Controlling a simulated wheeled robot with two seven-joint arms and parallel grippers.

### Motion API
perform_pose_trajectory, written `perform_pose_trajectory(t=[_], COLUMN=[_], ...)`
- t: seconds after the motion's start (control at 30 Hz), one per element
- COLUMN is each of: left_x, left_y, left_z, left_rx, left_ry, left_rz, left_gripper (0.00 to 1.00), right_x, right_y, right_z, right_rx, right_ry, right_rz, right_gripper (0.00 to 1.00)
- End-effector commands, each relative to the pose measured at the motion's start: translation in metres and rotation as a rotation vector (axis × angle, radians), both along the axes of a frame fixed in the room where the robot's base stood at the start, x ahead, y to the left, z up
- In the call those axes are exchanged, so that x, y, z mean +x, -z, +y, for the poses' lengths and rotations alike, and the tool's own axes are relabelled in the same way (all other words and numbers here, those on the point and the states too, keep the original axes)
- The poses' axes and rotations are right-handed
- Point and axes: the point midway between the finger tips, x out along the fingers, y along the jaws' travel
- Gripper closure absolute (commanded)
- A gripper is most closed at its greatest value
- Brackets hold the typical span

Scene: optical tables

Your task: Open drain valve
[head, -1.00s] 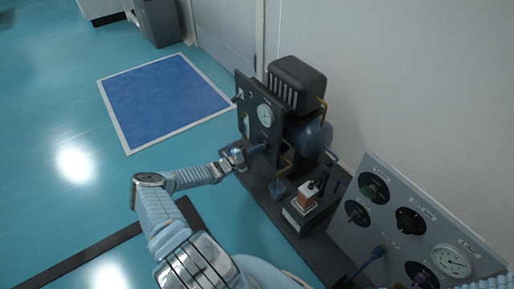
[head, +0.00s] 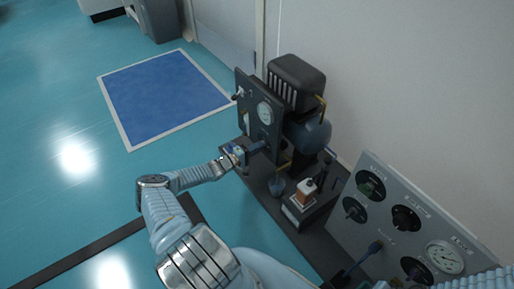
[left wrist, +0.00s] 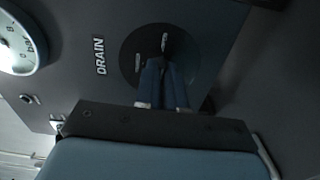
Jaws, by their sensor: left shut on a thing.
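The drain valve shows in the left wrist view as a dark round plate (left wrist: 132,58) beside the word DRAIN on a dark panel. In the head view the valve's blue handle (head: 258,146) sticks out from the lower part of the upright black panel (head: 245,90). My left gripper (head: 246,150) is at this handle and shut on it. In the left wrist view its jaws (left wrist: 163,75) reach to the middle of the round plate. The dark blue parts there are hard to tell apart, and the handle's exact angle is unclear. My right gripper is out of view.
A gauge (head: 265,113) sits above the valve, and a black compressor-like unit (head: 297,82) stands behind the panel. A grey panel with knobs (head: 405,218) stands at right. A small orange-and-white item (head: 306,190) lies between. Open floor (head: 70,200) is at left.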

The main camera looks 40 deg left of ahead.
Motion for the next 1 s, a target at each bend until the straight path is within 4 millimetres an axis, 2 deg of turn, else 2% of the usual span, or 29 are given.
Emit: perform_pose_trajectory(t=[0.3, 0.33, 0.5, 0.83, 1.0], left_x=[0.003, 0.003, 0.002, -0.004, -0.032], left_y=[-0.001, -0.001, -0.001, -0.001, -0.001], left_z=[-0.004, -0.004, -0.004, 0.0, 0.009], left_rx=[0.004, 0.004, 0.003, 0.003, 0.003], left_ry=[0.008, 0.008, 0.006, 0.002, 0.001], left_rz=[-0.004, -0.004, -0.004, -0.001, 0.0], left_gripper=[1.0, 0.88, 0.66, 0.66, 0.66], right_x=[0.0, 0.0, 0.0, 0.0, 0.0], right_y=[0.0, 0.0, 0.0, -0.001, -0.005], right_z=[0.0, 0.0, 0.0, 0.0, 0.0], right_rx=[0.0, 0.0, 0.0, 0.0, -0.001], right_ry=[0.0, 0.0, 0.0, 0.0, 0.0], right_rz=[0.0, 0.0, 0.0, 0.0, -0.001], right_gripper=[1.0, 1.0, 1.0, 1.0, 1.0])
